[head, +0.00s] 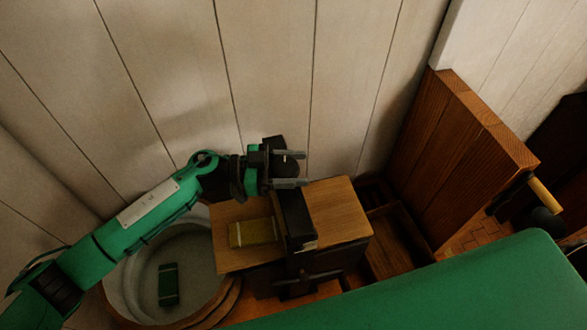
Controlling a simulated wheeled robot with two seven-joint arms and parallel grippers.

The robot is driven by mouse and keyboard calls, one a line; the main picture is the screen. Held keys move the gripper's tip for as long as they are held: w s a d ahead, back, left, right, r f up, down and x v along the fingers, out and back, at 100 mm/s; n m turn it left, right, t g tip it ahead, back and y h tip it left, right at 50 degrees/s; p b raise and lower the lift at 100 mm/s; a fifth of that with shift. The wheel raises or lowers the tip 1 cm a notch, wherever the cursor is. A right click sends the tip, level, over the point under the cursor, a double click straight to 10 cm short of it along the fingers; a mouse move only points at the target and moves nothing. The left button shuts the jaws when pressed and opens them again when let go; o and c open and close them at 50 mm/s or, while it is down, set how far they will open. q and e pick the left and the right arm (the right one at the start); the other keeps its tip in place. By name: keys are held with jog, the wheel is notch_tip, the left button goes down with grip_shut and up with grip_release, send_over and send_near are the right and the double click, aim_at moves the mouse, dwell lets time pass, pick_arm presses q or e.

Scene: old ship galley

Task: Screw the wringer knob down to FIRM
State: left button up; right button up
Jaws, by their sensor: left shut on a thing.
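The wringer has a light wooden top (338,210) in two parts, with a dark upright frame (295,218) between them. My left gripper (289,169) reaches in from the left and is above the back end of that frame. Its two grey fingers are shut on a dark knob (284,167), which is mostly hidden between the fingers and the gripper body. Any mark reading FIRM cannot be made out. My right gripper is out of view.
A yellowish banded block (253,232) lies on the wringer's left board. A pale round tub (137,285) at the lower left holds a dark green banded block (168,285). A wooden panel (463,160) stands at the right. A plank wall (265,70) rises close behind.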

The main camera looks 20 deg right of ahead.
pick_arm(q)
jog(key=m+g+y+b, duration=0.3)
jog(key=g+b, duration=0.1)
jog(key=m+g+y+b, duration=0.3)
jog(key=g+b, duration=0.1)
jog(key=b, duration=0.1)
jog(key=s+a+m+g+y+b, duration=0.1)
jog(key=m+g+y+b, duration=0.2)
jog(key=m+g+b, duration=0.1)
jog(key=shift+s+f+y+b, duration=0.1)
jog(key=shift+f+y+b, duration=0.25)
jog(key=shift+b, duration=0.3)
jog(key=shift+a+r+m+g+y+b, duration=0.15)
jog(key=shift+m+g+y+b, duration=0.1)
jog(key=shift+m+y+b, duration=0.35)
jog(key=shift+r+m+g+y+b, duration=0.1)
jog(key=shift+m+g+y+b, duration=0.25)
jog(key=shift+y, duration=0.4)
jog(key=o, duration=1)
jog(key=shift+r, duration=0.1)
